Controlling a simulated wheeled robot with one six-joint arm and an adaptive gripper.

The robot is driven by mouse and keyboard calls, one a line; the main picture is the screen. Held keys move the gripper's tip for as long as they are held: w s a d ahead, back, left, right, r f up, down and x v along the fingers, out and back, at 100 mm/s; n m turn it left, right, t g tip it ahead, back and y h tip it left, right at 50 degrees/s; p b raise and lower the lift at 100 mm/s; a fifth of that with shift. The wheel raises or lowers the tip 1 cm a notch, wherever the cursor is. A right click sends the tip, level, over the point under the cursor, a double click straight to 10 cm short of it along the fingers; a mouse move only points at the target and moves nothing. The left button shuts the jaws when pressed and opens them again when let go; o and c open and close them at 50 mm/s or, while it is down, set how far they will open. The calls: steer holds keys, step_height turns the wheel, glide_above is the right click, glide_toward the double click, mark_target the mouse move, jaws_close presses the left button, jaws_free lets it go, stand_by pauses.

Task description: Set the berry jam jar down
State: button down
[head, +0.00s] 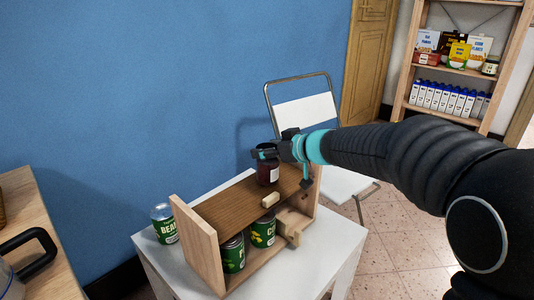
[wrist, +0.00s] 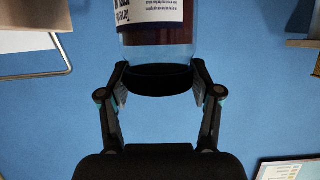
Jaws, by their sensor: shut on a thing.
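The berry jam jar (head: 267,174) is dark red with a pale label and a black lid. It is upright at the top board of a small wooden shelf (head: 235,208), near the board's far right end. I cannot tell whether its base touches the board. My gripper (head: 267,153) is shut on the jar at its lid. In the wrist view, the jar (wrist: 157,50) appears upside down, with its lid between the fingertips of my gripper (wrist: 160,82).
A small pale wooden piece (head: 270,200) is at the board's front edge. The board's left part is clear. A white chair (head: 305,112) stands behind.

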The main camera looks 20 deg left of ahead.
stand_by(0.3)
steer(key=shift+c, duration=1.2)
jaws_free()
steer(key=shift+f, duration=0.1)
steer(key=shift+s+d+r, duration=0.1)
steer(key=shift+d+r, duration=0.1)
steer(key=shift+r, duration=0.1)
steer(key=p+v, duration=0.2)
steer(key=v, duration=0.9)
steer(key=shift+d, duration=0.25)
